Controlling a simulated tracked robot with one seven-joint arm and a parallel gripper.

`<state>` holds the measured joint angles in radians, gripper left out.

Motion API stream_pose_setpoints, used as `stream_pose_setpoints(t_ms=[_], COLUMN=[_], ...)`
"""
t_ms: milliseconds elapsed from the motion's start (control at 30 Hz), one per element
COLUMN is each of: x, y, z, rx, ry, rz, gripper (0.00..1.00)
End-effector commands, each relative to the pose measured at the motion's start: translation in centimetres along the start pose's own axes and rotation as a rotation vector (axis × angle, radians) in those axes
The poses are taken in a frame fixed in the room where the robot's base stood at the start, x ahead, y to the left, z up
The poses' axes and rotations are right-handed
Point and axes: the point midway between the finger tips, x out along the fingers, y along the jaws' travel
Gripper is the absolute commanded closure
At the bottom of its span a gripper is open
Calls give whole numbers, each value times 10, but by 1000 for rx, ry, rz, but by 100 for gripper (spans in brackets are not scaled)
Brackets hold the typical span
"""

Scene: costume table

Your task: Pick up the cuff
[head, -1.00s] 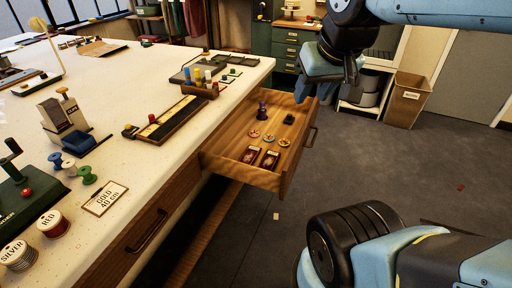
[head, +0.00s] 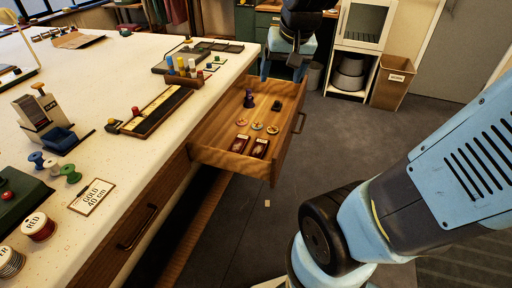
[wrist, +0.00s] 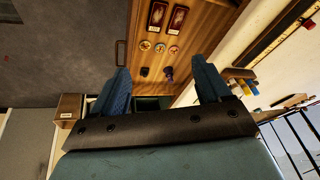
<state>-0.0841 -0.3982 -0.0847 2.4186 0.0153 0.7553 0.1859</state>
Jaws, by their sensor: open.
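The open drawer (head: 217,159) holds several small things. A small black piece (head: 277,105) lies near its far end, and a dark purple piece (head: 249,99) stands to its left; I cannot tell for sure which of them is the cuff. Both also show in the wrist view, the black piece (wrist: 145,71) left of the purple one (wrist: 168,73). My gripper (head: 284,70) is above the drawer's far end, fingers pointing down. In the wrist view my gripper (wrist: 161,65) is open and empty, with both pieces seen between the fingers, apart from them.
Three round badges (head: 257,127) and two dark red boxes (head: 258,148) lie nearer in the drawer. The white worktop (head: 95,110) borders it on the left, with a long tray (head: 157,113) and spools. A bin (head: 391,88) stands right. The floor right of the drawer is clear.

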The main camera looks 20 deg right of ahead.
Motion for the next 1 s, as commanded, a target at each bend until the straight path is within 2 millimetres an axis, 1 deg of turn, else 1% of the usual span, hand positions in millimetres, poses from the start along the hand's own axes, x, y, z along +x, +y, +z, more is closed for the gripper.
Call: stream_pose_setpoints(t_ms=[33, 167, 200, 367, 500, 567, 800, 900, 1000], x=[14, 46, 56, 100, 141, 159, 232, 258, 276], y=[-2, -6, -7, -12, -15, -15, -16, -14, -13], z=[-7, -25, -30, -46, -57, -60, -66, -66, -65], rx=[20, 79, 97, 167, 226, 252, 342, 371, 392], ry=[-21, -56, -66, -106, -136, -148, -185, -193, -199], rz=[4, 13, 18, 42, 69, 84, 149, 174, 194], gripper=[23, 23, 23, 23, 23, 23, 23, 23, 23])
